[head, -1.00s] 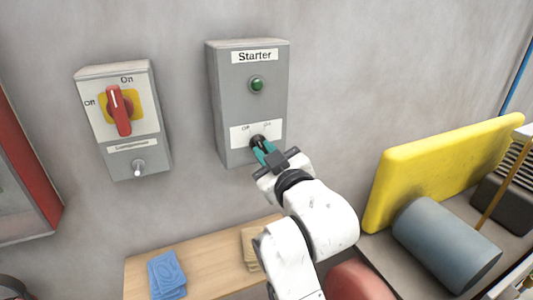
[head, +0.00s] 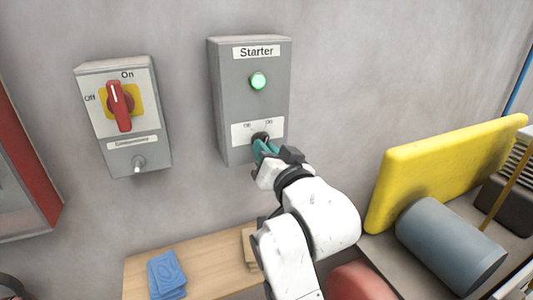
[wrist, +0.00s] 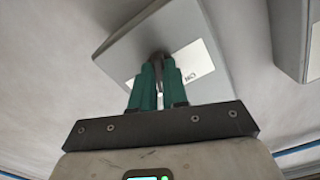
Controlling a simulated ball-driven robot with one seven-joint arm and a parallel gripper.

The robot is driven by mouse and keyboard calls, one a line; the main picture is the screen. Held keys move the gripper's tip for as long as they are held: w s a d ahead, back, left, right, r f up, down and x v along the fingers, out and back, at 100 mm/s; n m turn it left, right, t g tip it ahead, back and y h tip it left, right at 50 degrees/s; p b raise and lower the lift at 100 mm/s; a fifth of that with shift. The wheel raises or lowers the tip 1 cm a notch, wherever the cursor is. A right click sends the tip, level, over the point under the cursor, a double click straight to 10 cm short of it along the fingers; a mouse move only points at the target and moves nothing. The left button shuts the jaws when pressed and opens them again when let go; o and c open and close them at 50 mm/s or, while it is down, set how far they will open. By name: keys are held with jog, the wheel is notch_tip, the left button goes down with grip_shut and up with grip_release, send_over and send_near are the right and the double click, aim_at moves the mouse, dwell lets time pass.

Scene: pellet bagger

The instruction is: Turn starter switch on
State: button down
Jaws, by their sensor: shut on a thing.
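The grey Starter box (head: 232,100) hangs on the wall in the head view. Its green lamp (head: 258,81) is brightly lit. Below the lamp is a white plate marked Off and On, with the black starter switch (head: 260,138) on it. My gripper (head: 263,148) is at the switch, its teal fingers shut on the knob. The wrist view shows the two fingers (wrist: 158,80) close together at the box face (wrist: 150,40). The fingers hide most of the knob, so its exact angle cannot be read.
Left of the Starter box is another grey box (head: 150,156) with a red rotary handle (head: 120,106) upright. Below is a wooden shelf (head: 205,268) with blue cards (head: 166,272). A yellow panel (head: 440,170) and a grey cylinder (head: 445,240) stand at the right.

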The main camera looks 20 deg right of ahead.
jog(key=shift+m, duration=0.6)
jog(key=c, duration=1.1)
grip_release()
jog(key=shift+c, duration=0.2)
jog(key=s+b, duration=0.2)
jog(key=s, duration=0.8)
jog(key=shift+s, duration=0.4)
